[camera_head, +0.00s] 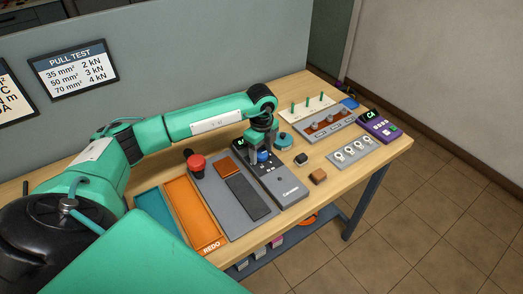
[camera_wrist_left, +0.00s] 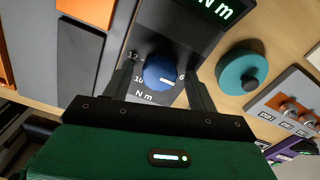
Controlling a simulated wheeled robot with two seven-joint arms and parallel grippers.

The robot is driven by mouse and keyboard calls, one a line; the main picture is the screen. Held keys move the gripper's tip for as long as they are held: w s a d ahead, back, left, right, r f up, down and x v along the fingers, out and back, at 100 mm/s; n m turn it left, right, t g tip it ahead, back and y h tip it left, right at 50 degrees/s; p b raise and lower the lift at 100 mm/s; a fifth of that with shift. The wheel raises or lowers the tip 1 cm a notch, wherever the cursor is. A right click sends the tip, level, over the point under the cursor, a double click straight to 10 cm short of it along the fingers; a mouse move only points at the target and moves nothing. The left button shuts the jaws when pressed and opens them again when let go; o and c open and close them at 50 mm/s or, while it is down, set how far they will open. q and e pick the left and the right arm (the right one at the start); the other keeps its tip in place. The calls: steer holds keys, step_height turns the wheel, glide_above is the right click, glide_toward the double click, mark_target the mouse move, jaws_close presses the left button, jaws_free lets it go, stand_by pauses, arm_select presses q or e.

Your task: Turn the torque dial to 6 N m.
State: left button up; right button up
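The torque dial is a round blue knob (camera_wrist_left: 160,72) on a dark grey device (camera_head: 285,185). In the left wrist view, the printed marks 12, 10, 6 and "N m" show around it. A short white line shows on the knob's lower right part. A green-lit display (camera_wrist_left: 222,8) reading "N m" sits above the dial; its number is cut off. My left gripper (camera_head: 264,154) is down over the dial. Its fingers stand on either side of the knob, with a gap showing at each side. My right gripper is in neither view.
A teal round piece with a dark knob (camera_wrist_left: 242,72) stands close right of the device. A red button (camera_head: 196,163) and an orange tray (camera_head: 192,210) lie to the left. Small blocks (camera_head: 318,176) and a purple meter (camera_head: 379,126) are to the right. Bare wood lies between them.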

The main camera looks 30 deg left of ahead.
mark_target(262, 153)
arm_select(q)
step_height(262, 153, up, 14)
steer(key=b, duration=0.2)
steer(key=shift+b, duration=0.3)
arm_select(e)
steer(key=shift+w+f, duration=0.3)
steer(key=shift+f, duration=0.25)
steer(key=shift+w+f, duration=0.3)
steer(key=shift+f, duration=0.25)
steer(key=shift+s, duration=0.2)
